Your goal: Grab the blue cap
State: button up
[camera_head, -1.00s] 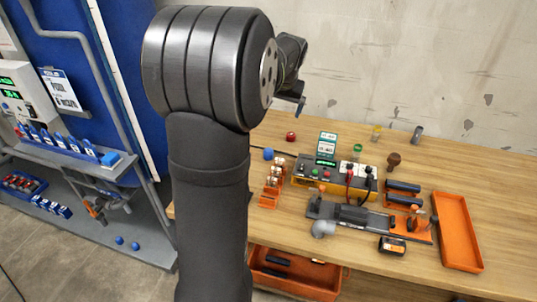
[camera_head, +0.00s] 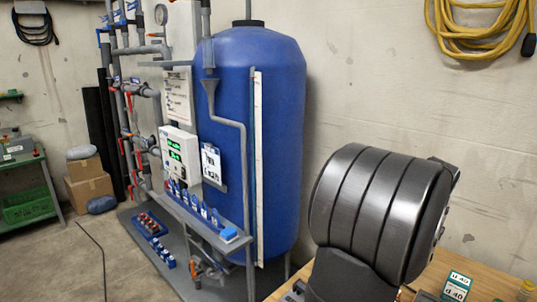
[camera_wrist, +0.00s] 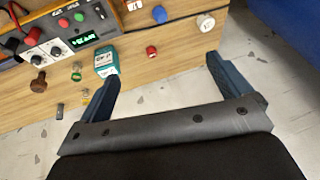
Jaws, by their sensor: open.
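A small blue cap (camera_wrist: 159,13) sits on the wooden table at the top middle of the wrist view. My gripper (camera_wrist: 162,68) is open, its two dark blue fingers wide apart with nothing held between them. In the wrist picture the cap lies above the gap between the fingertips, apart from both. In the head view my gripper is out of sight, and the cap on the table does not show.
A red cap (camera_wrist: 151,51) and a white round part (camera_wrist: 205,22) lie near the blue cap. The head view shows a large blue tank (camera_head: 262,130) and a shelf holding blue parts (camera_head: 229,234).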

jog(key=c, duration=0.6)
jog(key=w+f+n, duration=0.1)
jog(key=w+f, duration=0.2)
jog(key=f, duration=0.5)
jog(key=w+d+f+n, duration=0.1)
jog(key=w+f, duration=0.3)
jog(key=f, duration=0.3)
jog(key=w+d+f+h, duration=0.1)
jog(key=w+f, duration=0.2)
jog(key=f, duration=0.5)
jog(key=shift+w+d+f+n+g, duration=0.2)
jog(key=shift+w+f+n+g, duration=0.1)
jog(key=shift+w+f+n, duration=0.1)
jog(key=shift+x, duration=3.15)
